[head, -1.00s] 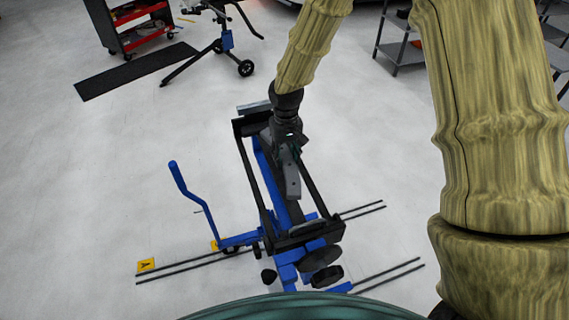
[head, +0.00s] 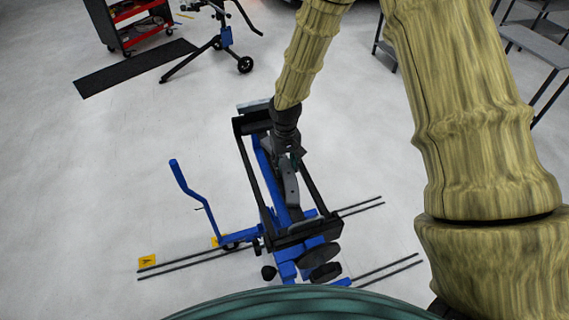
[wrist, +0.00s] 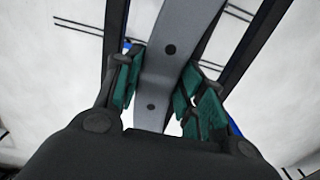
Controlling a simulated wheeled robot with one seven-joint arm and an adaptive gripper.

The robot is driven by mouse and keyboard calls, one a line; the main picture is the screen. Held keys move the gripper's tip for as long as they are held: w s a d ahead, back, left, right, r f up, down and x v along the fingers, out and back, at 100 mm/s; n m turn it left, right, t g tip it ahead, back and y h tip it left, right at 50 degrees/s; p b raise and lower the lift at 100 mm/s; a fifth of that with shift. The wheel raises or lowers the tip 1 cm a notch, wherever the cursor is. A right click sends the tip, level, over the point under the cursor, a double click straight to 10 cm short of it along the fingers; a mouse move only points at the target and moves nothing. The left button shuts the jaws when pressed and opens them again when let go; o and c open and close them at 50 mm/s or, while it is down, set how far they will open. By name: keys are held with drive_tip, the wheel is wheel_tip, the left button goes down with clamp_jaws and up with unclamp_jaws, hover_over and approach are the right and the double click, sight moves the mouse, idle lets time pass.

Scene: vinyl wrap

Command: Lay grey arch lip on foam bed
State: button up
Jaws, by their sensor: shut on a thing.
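The grey arch lip (head: 290,187) is a narrow grey strip with dark holes. In the wrist view the lip (wrist: 178,30) runs away from me between green finger pads. My gripper (wrist: 160,88) is shut on it; in the head view my gripper (head: 287,160) is over the far half of a blue and black stand. The stand's black padded frame (head: 250,178) seems to be the foam bed. The lip lies lengthwise between its two long black rails as seen from above. I cannot tell whether it touches the stand. My gripper hides the lip's far end.
A blue crank handle (head: 190,190) rises left of the stand. A red tool cart (head: 130,22), a black mat (head: 135,68) and grey shelving (head: 540,50) stand farther off. Open floor surrounds the stand.

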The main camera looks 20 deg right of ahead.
sight(285, 165)
drive_tip(key=o, duration=1.1)
drive_tip(key=shift+o, duration=0.2)
drive_tip(key=shift+r, duration=0.15)
wheel_tip(285, 165, up, 12)
drive_tip(key=b, duration=0.4)
